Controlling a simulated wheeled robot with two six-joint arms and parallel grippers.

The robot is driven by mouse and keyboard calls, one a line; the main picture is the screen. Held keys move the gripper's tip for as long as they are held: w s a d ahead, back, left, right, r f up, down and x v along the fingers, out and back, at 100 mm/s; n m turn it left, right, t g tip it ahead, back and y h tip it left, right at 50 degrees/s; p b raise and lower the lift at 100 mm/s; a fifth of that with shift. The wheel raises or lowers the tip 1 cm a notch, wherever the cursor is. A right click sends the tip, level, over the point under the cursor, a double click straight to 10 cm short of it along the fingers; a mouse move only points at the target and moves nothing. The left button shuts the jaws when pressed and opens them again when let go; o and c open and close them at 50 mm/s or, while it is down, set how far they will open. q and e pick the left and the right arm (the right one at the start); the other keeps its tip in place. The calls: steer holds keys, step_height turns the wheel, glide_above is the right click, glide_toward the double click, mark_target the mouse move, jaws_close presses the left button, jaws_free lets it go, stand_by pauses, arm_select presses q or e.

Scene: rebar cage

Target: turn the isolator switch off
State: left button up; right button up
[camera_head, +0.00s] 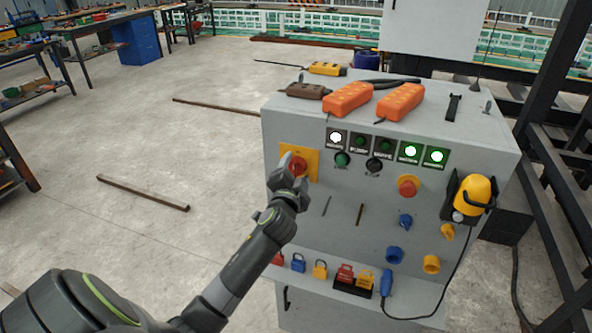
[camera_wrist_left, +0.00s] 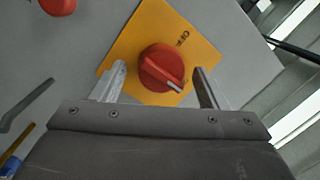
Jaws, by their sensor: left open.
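The isolator switch is a red rotary knob (camera_head: 298,166) on a yellow square plate (camera_head: 313,160), at the left of the grey cabinet's front face. In the left wrist view the red knob (camera_wrist_left: 162,68) sits on the yellow plate (camera_wrist_left: 150,25), with a pale mark on its handle and dark lettering beside it. My left gripper (camera_head: 285,178) is at the switch. In the left wrist view its two open fingers (camera_wrist_left: 158,85) stand on either side of the knob, with gaps visible. I cannot tell how deep the fingertips reach. My right gripper is not in view.
The cabinet (camera_head: 330,238) carries a red emergency button (camera_head: 408,186), indicator lamps (camera_head: 411,151) and a yellow lamp (camera_head: 474,194). Orange power strips (camera_head: 348,99) lie on top. Padlocks (camera_head: 320,270) line a lower ledge. The floor to the left is mostly clear, with loose bars (camera_head: 143,192).

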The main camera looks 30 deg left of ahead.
arm_select(q)
steer(key=shift+w, duration=0.1)
steer(key=shift+c, duration=0.5)
steer(key=c, duration=0.9)
steer(key=shift+n, duration=0.3)
steer(key=n, duration=0.2)
steer(key=shift+a+n+h, duration=0.1)
steer(key=shift+n+h, duration=0.2)
steer(key=shift+n, duration=0.1)
steer(key=n, duration=0.4)
steer(key=shift+a+r+g+b, duration=0.1)
steer(key=shift+g+b, duration=0.2)
steer(key=n+h, duration=0.1)
steer(key=n, duration=0.3)
steer(key=shift+a, duration=0.1)
steer(key=n+h+p, duration=0.1)
steer(key=n, duration=0.3)
steer(key=shift+a+n, duration=0.1)
steer(key=shift+n, duration=0.3)
steer(key=shift+h, duration=0.3)
